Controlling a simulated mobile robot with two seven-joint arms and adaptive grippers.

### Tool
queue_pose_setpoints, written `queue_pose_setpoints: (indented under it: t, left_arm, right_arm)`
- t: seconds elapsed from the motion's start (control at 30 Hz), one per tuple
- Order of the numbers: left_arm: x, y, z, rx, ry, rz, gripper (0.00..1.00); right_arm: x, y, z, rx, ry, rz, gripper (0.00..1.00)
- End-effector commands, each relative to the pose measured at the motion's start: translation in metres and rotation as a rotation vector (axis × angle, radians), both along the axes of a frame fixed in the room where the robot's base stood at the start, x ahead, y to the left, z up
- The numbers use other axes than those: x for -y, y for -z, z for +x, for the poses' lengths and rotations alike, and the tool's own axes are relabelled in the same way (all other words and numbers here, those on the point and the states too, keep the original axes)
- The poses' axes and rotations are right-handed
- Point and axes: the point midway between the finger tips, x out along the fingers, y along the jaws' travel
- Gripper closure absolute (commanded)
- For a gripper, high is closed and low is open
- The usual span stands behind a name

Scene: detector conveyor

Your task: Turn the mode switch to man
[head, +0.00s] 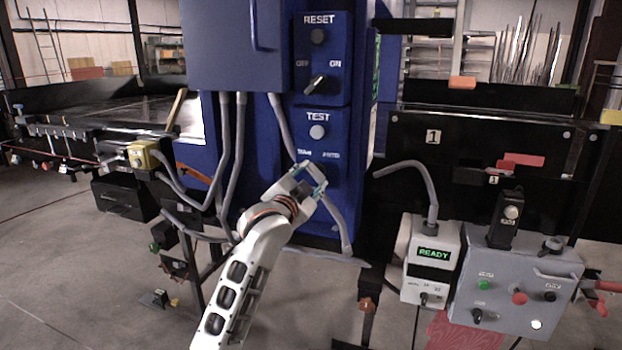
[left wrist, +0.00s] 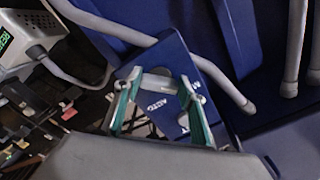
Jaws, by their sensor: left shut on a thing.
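The mode switch is on the lower part of the blue control panel (head: 318,130), under the TEST button (head: 317,131). Two small white labels stand just above the fingers in the head view and are hard to read. My left gripper (head: 311,180) reaches the panel from below, its fingers closed around the switch. In the left wrist view the AUTO label (left wrist: 157,103) shows between the teal finger pads. My right gripper is in neither view.
Above is a RESET button (head: 317,36) with an OFF/ON switch (head: 316,85). Grey cables (head: 346,225) hang close to the gripper. To the right are a READY box (head: 431,280) and a grey control box (head: 515,290). A conveyor (head: 100,112) lies at left.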

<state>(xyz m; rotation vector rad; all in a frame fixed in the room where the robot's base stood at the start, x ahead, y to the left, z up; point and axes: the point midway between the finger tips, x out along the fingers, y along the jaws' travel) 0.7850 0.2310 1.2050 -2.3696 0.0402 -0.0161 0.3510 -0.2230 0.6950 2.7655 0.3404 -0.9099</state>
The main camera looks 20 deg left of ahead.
Motion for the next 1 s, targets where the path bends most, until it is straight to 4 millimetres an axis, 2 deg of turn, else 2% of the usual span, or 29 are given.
queue_pose_setpoints:
  t: [0.27, 0.3, 0.37, 0.77, 0.87, 1.0]
  left_arm:
    - [0.001, 0.001, 0.0, -0.002, 0.001, -0.005, 0.81]
    - [0.001, 0.001, 0.0, -0.001, 0.002, -0.005, 0.55]
    - [0.001, 0.001, 0.0, -0.002, 0.001, -0.004, 0.43]
    - [0.0, 0.0, -0.003, 0.001, 0.001, -0.002, 0.43]
    - [0.0, 0.001, -0.012, 0.0, 0.0, -0.001, 0.43]
    - [-0.001, 0.0, -0.034, 0.001, 0.001, -0.001, 0.43]
  right_arm:
    - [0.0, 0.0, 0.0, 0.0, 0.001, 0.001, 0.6]
    - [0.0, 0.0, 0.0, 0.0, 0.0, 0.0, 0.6]
    - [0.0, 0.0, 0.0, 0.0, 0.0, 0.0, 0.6]
    - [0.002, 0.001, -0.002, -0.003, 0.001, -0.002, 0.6]
    - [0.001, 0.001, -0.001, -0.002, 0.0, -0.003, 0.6]
    - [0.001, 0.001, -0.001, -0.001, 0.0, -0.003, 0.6]
